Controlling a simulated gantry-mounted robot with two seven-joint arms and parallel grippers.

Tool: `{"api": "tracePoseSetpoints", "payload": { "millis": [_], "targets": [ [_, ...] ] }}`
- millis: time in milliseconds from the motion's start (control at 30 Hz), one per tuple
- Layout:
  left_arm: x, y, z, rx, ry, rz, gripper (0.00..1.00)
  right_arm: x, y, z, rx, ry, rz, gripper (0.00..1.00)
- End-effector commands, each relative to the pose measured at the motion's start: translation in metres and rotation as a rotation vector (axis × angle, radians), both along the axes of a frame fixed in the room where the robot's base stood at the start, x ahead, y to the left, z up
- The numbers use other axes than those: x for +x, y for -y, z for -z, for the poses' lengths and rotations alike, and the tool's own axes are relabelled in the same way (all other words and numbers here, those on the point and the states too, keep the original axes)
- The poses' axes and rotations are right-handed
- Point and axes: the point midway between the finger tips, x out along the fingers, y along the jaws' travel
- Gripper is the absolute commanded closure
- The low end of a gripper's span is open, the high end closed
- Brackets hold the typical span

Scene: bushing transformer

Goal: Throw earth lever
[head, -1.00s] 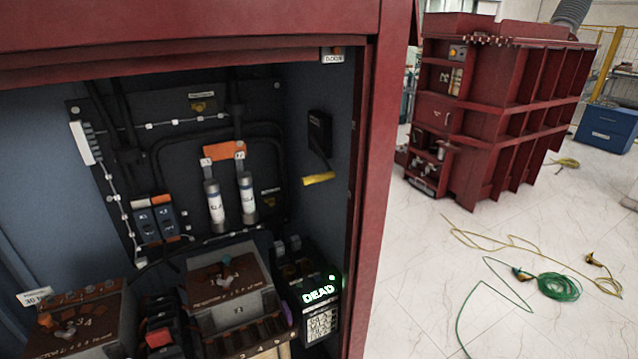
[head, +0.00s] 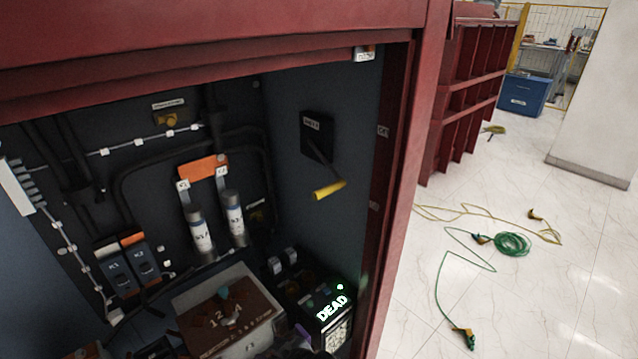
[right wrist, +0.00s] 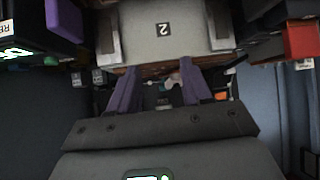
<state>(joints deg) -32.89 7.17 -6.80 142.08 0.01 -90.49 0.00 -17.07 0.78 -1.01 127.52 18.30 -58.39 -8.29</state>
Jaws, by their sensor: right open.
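The earth lever (head: 327,190) is on the cabinet's right inner wall. It has a black plate with a small label and a dark arm that slants down to a yellow handle. My right gripper (head: 301,335) shows only in part at the bottom of the head view, as a purple finger and dark body below the lever, well apart from it. In the right wrist view my right gripper (right wrist: 160,82) has its two purple fingers spread, with nothing held between them. The lever is not recognisable in that view. My left gripper is not in view.
A grey block with a brown top (head: 232,310) and a lit DEAD indicator unit (head: 330,310) stand close to my right gripper. Two white cylinders (head: 216,225) joined by an orange bar are left of the lever. The red cabinet frame (head: 400,190) bounds the opening on the right.

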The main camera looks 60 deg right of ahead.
Motion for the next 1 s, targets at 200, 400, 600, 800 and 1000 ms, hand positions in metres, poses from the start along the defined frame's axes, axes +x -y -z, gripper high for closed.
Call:
{"api": "tracePoseSetpoints", "payload": {
  "millis": [200,400,600,800,1000],
  "targets": [
    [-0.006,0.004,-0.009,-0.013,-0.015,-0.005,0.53,0.071,0.084,-0.067,-0.099,0.343,0.313,0.52],
    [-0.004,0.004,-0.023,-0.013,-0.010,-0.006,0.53,0.084,0.168,-0.139,-0.335,0.598,0.744,0.52],
    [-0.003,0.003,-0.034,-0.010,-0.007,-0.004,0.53,0.057,0.190,-0.196,-0.649,0.634,1.128,0.52],
    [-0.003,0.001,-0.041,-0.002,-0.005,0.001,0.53,0.038,0.167,-0.240,-0.915,0.549,1.342,0.52],
    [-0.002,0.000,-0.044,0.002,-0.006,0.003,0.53,0.031,0.149,-0.264,-1.052,0.487,1.415,0.52]
  ]
}}
